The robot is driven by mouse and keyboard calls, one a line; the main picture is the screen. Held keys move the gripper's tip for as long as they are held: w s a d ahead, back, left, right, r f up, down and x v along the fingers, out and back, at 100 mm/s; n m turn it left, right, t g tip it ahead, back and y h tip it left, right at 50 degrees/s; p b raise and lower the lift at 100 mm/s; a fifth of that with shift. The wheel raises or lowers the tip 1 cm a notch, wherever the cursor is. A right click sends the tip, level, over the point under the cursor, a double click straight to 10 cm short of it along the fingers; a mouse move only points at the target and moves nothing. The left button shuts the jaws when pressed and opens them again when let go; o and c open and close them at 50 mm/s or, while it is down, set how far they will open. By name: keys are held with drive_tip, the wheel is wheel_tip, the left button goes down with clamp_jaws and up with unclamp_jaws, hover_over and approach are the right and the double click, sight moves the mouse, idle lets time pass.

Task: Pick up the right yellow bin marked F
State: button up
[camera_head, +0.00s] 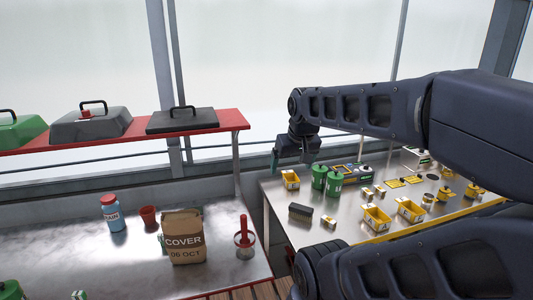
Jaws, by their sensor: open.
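Several small yellow bins stand on the metal table at the right. Two sit near its front edge, a left one (376,218) and a right one (410,211). Another yellow bin (290,180) is at the table's left back corner. Their markings are too small to read, so I cannot tell which bears the F. My gripper (279,160) hangs by the table's left back corner, apart from the two front bins and seemingly above the corner bin. It is small in view, open, with nothing visible in it.
Two green canisters (327,179) stand beside the corner bin. A dark brush (300,213) lies near the table's left edge. Yellow items crowd the table's right part (473,191). The left bench holds a paper bag (184,238) and a blue jar (112,213). My arm crosses the right side.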

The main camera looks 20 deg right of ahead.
drive_tip(key=shift+w, duration=0.1)
drive_tip(key=w+d+g+h, duration=0.1)
drive_tip(key=w+d, duration=0.7)
drive_tip(key=d, duration=0.2)
drive_tip(key=w+d+g, duration=0.1)
drive_tip(key=w+d, duration=0.7)
drive_tip(key=d, duration=0.2)
drive_tip(key=g+y, duration=0.1)
drive_tip(key=g, duration=0.2)
hover_over(411, 207)
drive_tip(key=s+a, duration=0.2)
drive_tip(key=a, duration=0.1)
wheel_tip(411, 207, down, 26)
drive_tip(key=r, duration=0.1)
wheel_tip(411, 207, down, 11)
drive_tip(key=shift+s+a+f, duration=0.1)
drive_tip(key=shift+s+a, duration=0.05)
drive_tip(key=shift+c, duration=0.4)
